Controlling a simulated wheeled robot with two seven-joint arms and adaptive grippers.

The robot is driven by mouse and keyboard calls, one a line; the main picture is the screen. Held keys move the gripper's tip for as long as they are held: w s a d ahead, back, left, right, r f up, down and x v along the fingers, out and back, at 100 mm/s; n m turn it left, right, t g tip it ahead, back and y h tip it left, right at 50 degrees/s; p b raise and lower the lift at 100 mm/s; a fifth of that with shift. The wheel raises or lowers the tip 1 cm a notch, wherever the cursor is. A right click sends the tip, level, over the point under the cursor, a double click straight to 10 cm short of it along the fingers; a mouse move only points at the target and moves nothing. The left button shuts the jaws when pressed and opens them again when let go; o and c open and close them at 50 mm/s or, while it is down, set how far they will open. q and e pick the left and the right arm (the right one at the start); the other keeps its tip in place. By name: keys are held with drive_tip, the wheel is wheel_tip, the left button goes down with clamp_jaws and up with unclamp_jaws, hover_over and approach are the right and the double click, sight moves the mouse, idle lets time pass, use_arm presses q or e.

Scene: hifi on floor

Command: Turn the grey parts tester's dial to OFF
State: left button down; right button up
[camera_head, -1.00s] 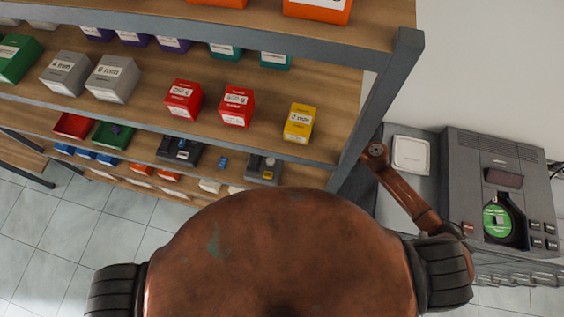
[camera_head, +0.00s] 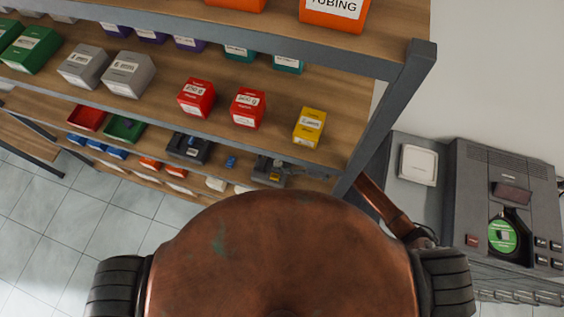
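A grey boxy device with a yellow patch (camera_head: 265,173), which looks like the grey parts tester, sits on the lower shelf. It is small in view, and I cannot make out its dial or setting. My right arm reaches in from the right behind the shelf's corner post. My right gripper (camera_head: 291,170) appears as a small grey shape at the device's right side. I cannot tell whether it touches the device or whether its fingers are open. My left gripper is not in view.
A darker device (camera_head: 188,148) and a small blue item (camera_head: 231,161) stand left of the grey one. The upper shelf edge and grey corner post (camera_head: 392,118) are close to my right arm. A grey hifi unit (camera_head: 505,215) stands at the right.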

drive_tip(key=shift+c, duration=0.3)
drive_tip(key=c, duration=0.8)
drive_tip(key=shift+c, duration=0.2)
drive_tip(key=n+g+b, duration=0.2)
drive_tip(key=n+g, duration=0.1)
drive_tip(key=shift+w+d+f+g+b, duration=0.1)
drive_tip(key=shift+w+f+g+b, duration=0.05)
drive_tip(key=shift+w+g+b, duration=0.15)
drive_tip(key=n+g+b, duration=0.1)
drive_tip(key=b, duration=0.1)
drive_tip(key=n+g+h+b, duration=0.1)
drive_tip(key=n+g+b, duration=0.1)
drive_tip(key=b, duration=0.1)
drive_tip(key=n+g+b, duration=0.2)
drive_tip(key=shift+w, duration=0.25)
drive_tip(key=shift+n+g+h+b, duration=0.5)
drive_tip(key=shift+n+g+b, duration=0.1)
drive_tip(key=shift+g+b, duration=0.4)
